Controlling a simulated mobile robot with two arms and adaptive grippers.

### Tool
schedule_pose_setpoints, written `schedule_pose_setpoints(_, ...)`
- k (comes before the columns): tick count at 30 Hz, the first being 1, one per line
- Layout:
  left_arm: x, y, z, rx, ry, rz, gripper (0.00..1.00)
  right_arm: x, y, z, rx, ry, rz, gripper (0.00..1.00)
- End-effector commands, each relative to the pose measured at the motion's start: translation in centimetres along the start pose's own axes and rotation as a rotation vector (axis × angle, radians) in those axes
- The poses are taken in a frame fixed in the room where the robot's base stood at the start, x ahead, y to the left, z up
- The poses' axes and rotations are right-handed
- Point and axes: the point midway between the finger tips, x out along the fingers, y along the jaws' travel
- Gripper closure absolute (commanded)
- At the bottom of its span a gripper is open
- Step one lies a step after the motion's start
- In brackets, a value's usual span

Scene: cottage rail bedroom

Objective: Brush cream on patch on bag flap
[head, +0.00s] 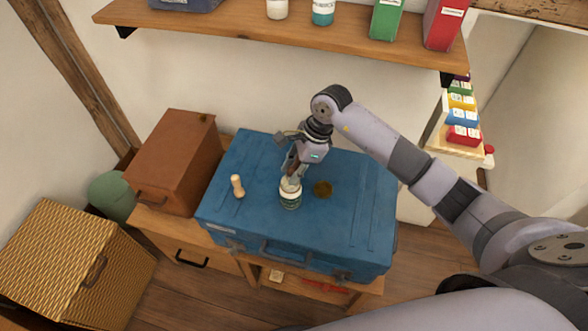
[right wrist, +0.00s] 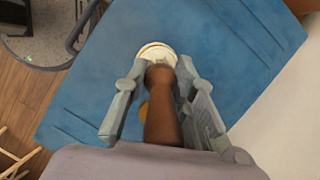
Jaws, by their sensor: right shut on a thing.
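The bag is a blue case (head: 350,235) lying flat on a low wooden bench. A dark brown patch (head: 323,188) marks its top. A small white jar with a green label (head: 290,199) stands upright on the flap, left of the patch; its pale round top (right wrist: 155,48) shows in the right wrist view. My right gripper (head: 291,177) is shut on a brown-handled brush (right wrist: 162,115), directly above the jar. The brush's far end meets the jar's opening; its bristles are hidden. A pale wooden peg-shaped piece (head: 237,186) stands left of the jar. My left gripper is out of view.
A brown box (head: 172,160) stands left of the case, and a wicker chest (head: 60,255) sits farther left. A wall shelf (head: 300,29) with bottles and boxes runs above. The case top is clear right of the patch.

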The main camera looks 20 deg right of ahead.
Motion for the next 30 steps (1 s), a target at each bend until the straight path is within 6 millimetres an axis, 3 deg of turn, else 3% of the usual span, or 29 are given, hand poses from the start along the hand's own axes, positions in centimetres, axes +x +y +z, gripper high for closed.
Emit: schedule_pose_setpoints(30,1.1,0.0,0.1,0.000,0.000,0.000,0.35,1.1,0.0,-0.4,0.000,-0.001,0.000,1.00)
